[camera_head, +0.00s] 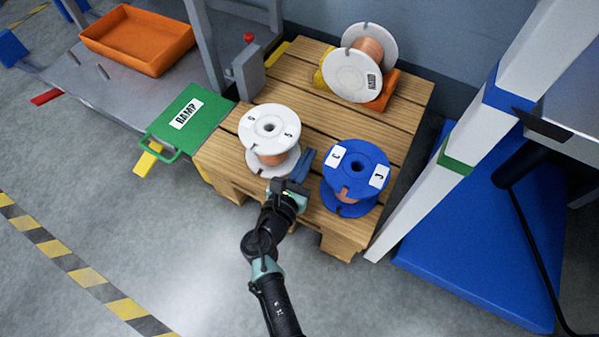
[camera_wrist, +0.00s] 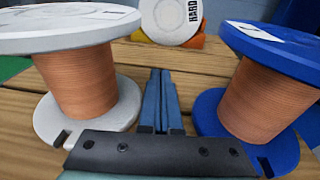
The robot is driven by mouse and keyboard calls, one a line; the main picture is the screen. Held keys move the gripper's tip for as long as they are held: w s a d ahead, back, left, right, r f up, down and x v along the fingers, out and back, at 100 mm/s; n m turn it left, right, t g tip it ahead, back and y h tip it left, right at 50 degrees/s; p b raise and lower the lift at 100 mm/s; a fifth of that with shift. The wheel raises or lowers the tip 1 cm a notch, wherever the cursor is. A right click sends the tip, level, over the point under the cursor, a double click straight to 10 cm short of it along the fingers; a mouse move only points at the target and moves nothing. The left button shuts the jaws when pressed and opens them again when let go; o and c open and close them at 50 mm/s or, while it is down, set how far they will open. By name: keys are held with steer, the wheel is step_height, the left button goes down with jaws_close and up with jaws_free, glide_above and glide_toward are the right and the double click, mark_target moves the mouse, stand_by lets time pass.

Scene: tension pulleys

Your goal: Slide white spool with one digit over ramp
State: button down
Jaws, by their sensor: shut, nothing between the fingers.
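A white spool (camera_head: 270,122) wound with copper wire stands upright on the left front part of a wooden pallet; its top carries two small marks, one of which looks like a 5. It shows at the left of the wrist view (camera_wrist: 75,80). A green ramp (camera_head: 188,118) labelled RAMP lies against the pallet's left edge. My gripper (camera_head: 306,158) is between the white spool and a blue spool, at its right. Its blue fingers (camera_wrist: 160,75) are shut together with nothing between them. I cannot tell whether they touch the white spool.
The blue spool (camera_head: 355,175) stands upright at the pallet's (camera_head: 345,118) front right. Another white spool (camera_head: 360,65) lies on its side in an orange and yellow holder at the back. A post with a red button (camera_head: 248,70) stands near the ramp. White posts stand at right.

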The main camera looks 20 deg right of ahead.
steer(key=shift+x, duration=1.05)
steer(key=shift+w, duration=0.15)
steer(key=shift+w+a+b, duration=0.8)
steer(key=shift+w+a, duration=0.45)
steer(key=shift+w, duration=0.3)
steer(key=shift+w+a+b, duration=0.8)
steer(key=shift+w+a, duration=0.4)
steer(key=shift+w, duration=0.3)
steer(key=shift+w, duration=0.1)
steer(key=shift+w+a+b, duration=0.5)
steer(key=shift+w+a, duration=0.3)
steer(key=shift+w, duration=0.2)
steer(key=shift+w+a, duration=0.8)
steer(key=shift+w, duration=0.25)
steer(key=shift+w+a, duration=0.8)
steer(key=shift+w, duration=0.25)
